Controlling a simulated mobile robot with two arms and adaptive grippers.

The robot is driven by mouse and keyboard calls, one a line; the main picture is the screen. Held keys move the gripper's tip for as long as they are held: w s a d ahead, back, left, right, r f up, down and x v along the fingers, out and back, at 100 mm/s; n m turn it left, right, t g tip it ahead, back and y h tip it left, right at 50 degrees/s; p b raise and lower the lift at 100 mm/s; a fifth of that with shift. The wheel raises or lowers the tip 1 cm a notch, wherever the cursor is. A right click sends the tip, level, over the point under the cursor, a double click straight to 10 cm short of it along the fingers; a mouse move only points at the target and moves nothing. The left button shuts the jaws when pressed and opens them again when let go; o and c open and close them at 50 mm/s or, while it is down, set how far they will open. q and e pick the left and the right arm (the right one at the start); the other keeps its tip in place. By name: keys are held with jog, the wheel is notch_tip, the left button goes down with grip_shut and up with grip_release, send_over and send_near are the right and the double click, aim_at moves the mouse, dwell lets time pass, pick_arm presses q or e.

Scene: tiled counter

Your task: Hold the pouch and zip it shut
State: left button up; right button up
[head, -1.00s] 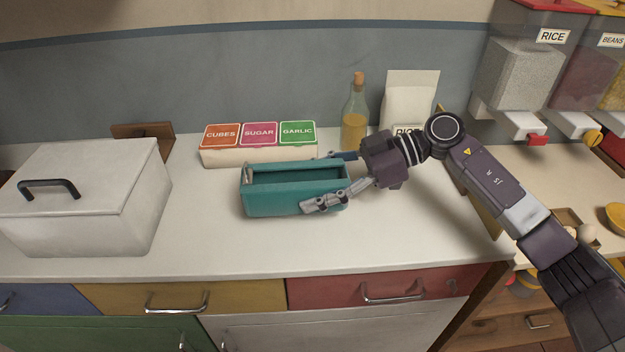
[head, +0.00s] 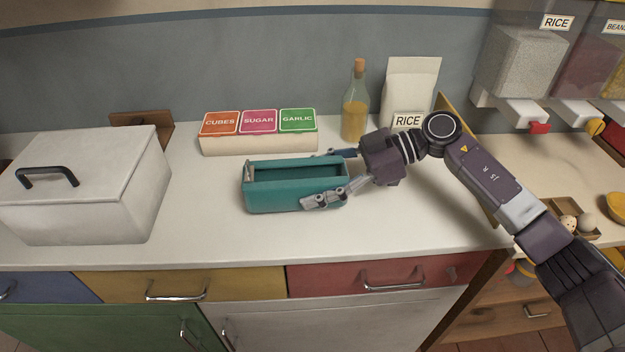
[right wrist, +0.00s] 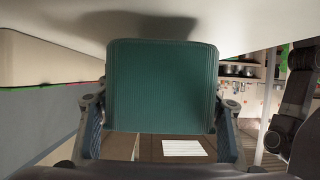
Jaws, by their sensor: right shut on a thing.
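The teal pouch (head: 270,201) sits on the white counter in the head view, with its long top opening facing up and unzipped. A small pale zip pull (head: 249,170) shows at its left end. My right gripper (head: 329,176) comes from the right and is shut on the pouch's right end, one finger on the front side and one at the back. In the right wrist view the pouch's end face (right wrist: 162,86) fills the space between the two fingers. My left gripper is not in view.
A white lidded box (head: 85,190) stands at the left. Behind the pouch are a box of seasoning packets (head: 258,144), an oil bottle (head: 355,110) and a rice bag (head: 410,85). Rice and bean dispensers (head: 530,65) hang at right. The counter before the pouch is clear.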

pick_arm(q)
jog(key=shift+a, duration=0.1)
pick_arm(e)
jog(key=shift+f, duration=0.15)
jog(key=shift+f, duration=0.7)
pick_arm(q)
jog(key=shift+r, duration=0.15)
pick_arm(e)
jog(key=shift+r+p, duration=0.1)
jog(key=shift+p, duration=0.35)
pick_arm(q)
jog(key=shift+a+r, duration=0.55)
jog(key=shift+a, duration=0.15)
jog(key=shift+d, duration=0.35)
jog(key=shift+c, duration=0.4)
